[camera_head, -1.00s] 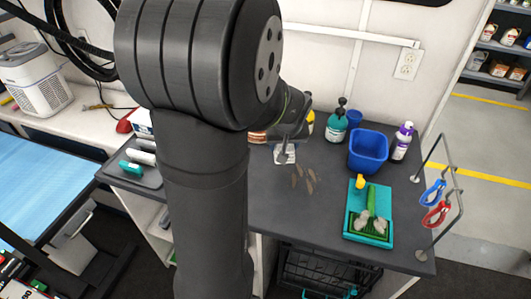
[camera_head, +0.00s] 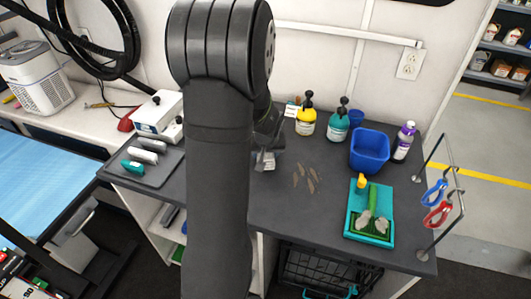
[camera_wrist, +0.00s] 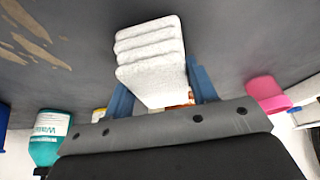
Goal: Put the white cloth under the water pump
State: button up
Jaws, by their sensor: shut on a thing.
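The white cloth (camera_wrist: 150,62) is a folded, layered stack between the blue fingers of my gripper (camera_wrist: 162,92) in the wrist view. My gripper is shut on it. In the head view a small part of the cloth (camera_head: 264,160) shows beside my arm, over the grey counter; the gripper itself is mostly hidden. I cannot tell for sure which thing is the water pump. A white box-shaped device (camera_head: 158,111) stands at the counter's back left, and a teal pump bottle (camera_head: 337,127) stands at the back; its label is only partly readable in the wrist view (camera_wrist: 47,135).
A yellow pump bottle (camera_head: 306,121), a blue bin (camera_head: 369,150) and a purple-capped bottle (camera_head: 404,142) line the back. A teal tray (camera_head: 355,226) lies front right. A grey tray with brushes (camera_head: 140,172) lies left. Brown tufts (camera_head: 306,178) lie mid-counter.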

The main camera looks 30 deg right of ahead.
jog(key=shift+f, duration=0.2)
jog(key=o, duration=1)
jog(key=shift+c, duration=0.2)
jog(key=shift+r, duration=0.1)
jog(key=v, duration=1.1)
jog(key=shift+s+r, duration=0.15)
jog(key=shift+r, duration=0.1)
jog(key=o, duration=0.6)
jog(key=shift+s+r, duration=0.15)
jog(key=shift+r, duration=0.15)
